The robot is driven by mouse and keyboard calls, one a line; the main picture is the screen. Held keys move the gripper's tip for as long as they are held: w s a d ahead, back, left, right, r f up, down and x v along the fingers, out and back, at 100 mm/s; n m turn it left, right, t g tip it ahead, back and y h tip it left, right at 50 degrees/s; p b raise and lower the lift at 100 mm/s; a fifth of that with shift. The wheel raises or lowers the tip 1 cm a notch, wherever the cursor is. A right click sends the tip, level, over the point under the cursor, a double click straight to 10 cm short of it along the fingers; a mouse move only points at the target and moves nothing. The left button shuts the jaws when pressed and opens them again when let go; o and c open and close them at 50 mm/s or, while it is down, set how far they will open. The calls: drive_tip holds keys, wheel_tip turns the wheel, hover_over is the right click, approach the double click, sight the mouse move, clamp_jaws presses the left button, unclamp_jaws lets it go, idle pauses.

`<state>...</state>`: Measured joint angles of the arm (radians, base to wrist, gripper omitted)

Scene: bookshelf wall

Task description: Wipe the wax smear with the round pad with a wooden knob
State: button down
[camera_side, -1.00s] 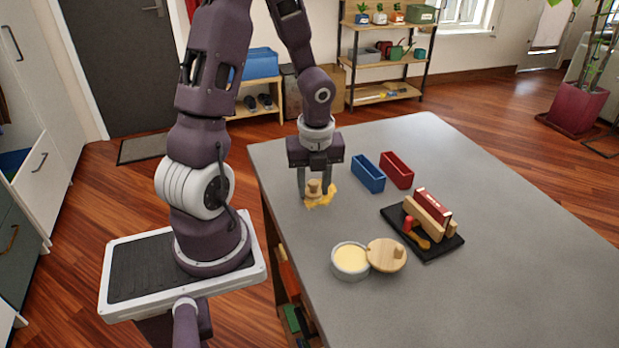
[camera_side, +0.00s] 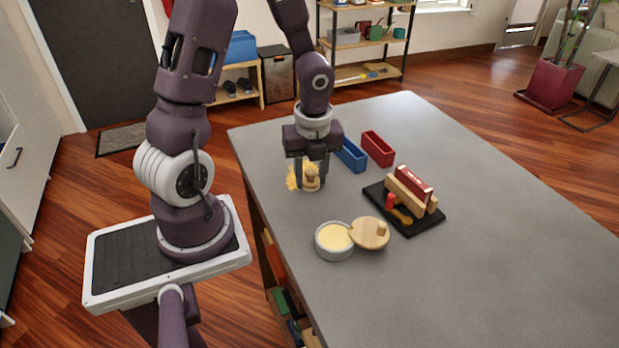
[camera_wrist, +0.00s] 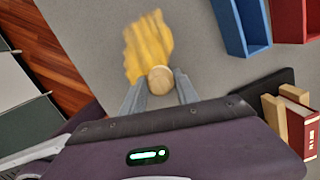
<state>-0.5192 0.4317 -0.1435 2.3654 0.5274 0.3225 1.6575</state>
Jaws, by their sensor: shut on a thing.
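The yellow wax smear (camera_side: 293,177) is a ragged patch on the grey table (camera_side: 450,260), just left of the pad in the side view. It also shows in the wrist view (camera_wrist: 148,45), above the knob. The round pad with a wooden knob (camera_side: 311,184) is at the smear's right edge; its knob shows in the wrist view (camera_wrist: 160,80), and its disc is mostly hidden. My gripper (camera_side: 311,178) points down, shut on the knob with one finger on each side. I cannot tell whether the pad touches the table.
A blue bin (camera_side: 350,155) and a red bin (camera_side: 378,148) stand behind to the right. The right side is clear.

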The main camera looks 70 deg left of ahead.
drive_tip(key=shift+a, duration=4.9)
drive_tip(key=shift+w, duration=0.85)
drive_tip(key=shift+w+d, duration=0.2)
drive_tip(key=shift+d, duration=5.55)
wheel_tip(320, 180, up, 8)
drive_tip(key=shift+r, duration=0.15)
